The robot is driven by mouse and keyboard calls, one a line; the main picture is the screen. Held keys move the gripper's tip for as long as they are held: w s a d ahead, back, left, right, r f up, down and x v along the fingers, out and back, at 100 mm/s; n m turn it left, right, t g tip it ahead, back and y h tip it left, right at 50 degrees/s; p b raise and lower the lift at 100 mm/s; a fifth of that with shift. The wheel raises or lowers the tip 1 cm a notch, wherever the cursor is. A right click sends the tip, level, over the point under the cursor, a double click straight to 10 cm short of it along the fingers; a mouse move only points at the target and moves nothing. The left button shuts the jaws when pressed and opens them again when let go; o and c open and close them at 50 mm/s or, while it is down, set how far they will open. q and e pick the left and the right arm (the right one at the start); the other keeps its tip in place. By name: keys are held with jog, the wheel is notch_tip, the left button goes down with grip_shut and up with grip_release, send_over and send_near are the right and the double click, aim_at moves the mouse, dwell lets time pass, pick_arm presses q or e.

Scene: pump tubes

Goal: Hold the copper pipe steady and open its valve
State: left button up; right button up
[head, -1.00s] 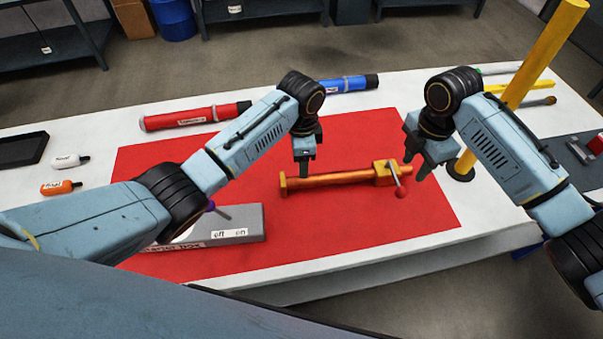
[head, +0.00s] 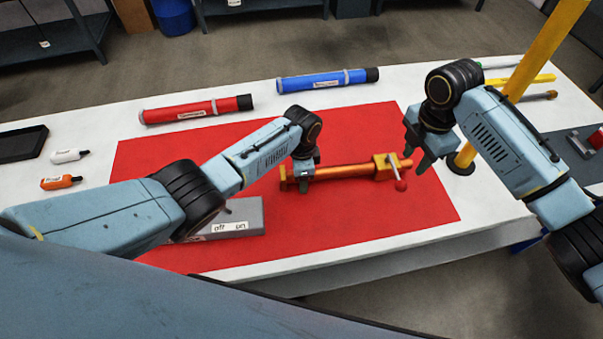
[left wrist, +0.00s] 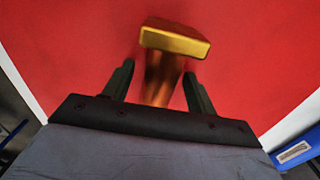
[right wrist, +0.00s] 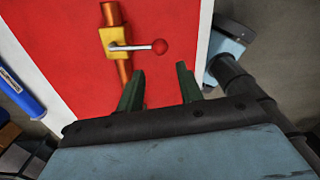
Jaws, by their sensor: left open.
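The copper pipe (head: 340,171) lies on the red mat (head: 370,225), with a yellow valve block (head: 385,166) at its right end and a lever with a red ball knob (head: 400,185). My left gripper (head: 304,183) is low at the pipe's left end. In the left wrist view its open fingers stand on either side of the pipe (left wrist: 163,75), with the yellow end cap (left wrist: 176,40) just beyond them. My right gripper (head: 432,165) is open and empty, above and right of the valve. The right wrist view shows the valve lever (right wrist: 135,46) left of and beyond its fingers (right wrist: 160,88).
A grey switch box (head: 240,215) sits at the mat's front left, partly behind my left arm. Red (head: 195,110) and blue (head: 328,79) tubes lie behind the mat. A yellow post (head: 530,60) stands at the right. The mat's front right is clear.

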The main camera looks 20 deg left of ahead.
pick_arm(q)
grip_shut()
pick_arm(e)
jog(key=shift+a, duration=0.1)
jog(key=c, duration=0.8)
jog(key=s+a+f+n+h, duration=0.1)
jog(key=s+a+n+h, duration=0.2)
jog(key=a+n, duration=0.5)
jog(key=shift+s+n+t, duration=0.3)
jog(key=shift+s+t, duration=0.1)
jog(key=shift+s, duration=0.4)
jog(key=s+a+n+t+h, duration=0.1)
jog(key=n, duration=0.2)
jog(key=s+a+n+t+h, duration=0.1)
jog(key=n, duration=0.2)
jog(key=s+a+n+t+h, duration=0.1)
jog(key=a+n, duration=0.1)
jog(key=n, duration=0.1)
jog(key=shift+s+a+f+t+h, duration=0.1)
jog(key=shift+s+t+h, duration=0.2)
jog(key=shift+t+h, duration=0.1)
